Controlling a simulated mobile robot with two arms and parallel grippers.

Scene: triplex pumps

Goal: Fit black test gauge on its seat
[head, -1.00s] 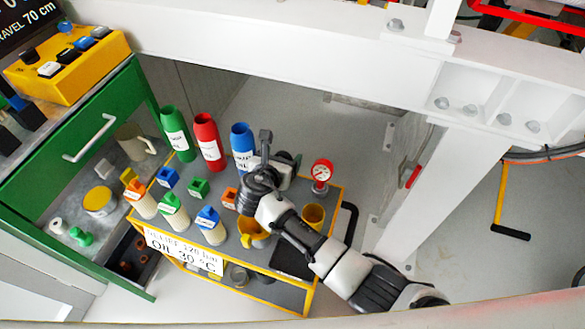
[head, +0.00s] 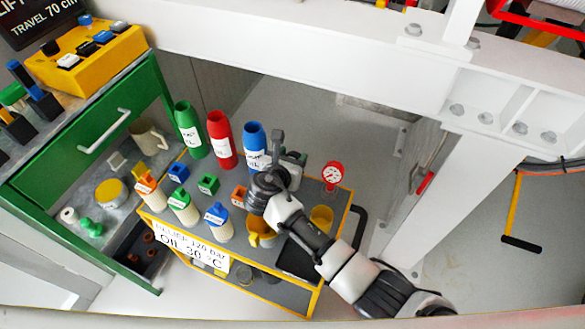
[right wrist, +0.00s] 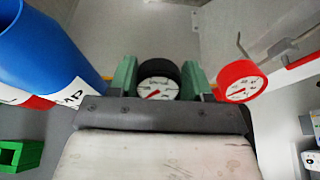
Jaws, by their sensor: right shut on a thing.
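The black test gauge (right wrist: 158,82) has a black rim and a white dial with a red needle. In the right wrist view it sits between the two green fingers of my right gripper (right wrist: 160,85), which is shut on it. In the head view my right gripper (head: 292,160) is over the far side of the cart, just right of the blue bottle (head: 256,148), and the arm hides the black gauge. A red gauge (head: 332,175) stands to the right of the gripper; it also shows in the right wrist view (right wrist: 240,82). I cannot make out the seat. My left gripper is not in view.
The yellow-edged cart (head: 285,247) holds a green bottle (head: 187,128), a red bottle (head: 221,140), several small oil bottles, coloured blocks and yellow cups. A green cabinet (head: 95,128) stands left. A white steel beam (head: 300,55) and a post (head: 455,175) lie behind and right.

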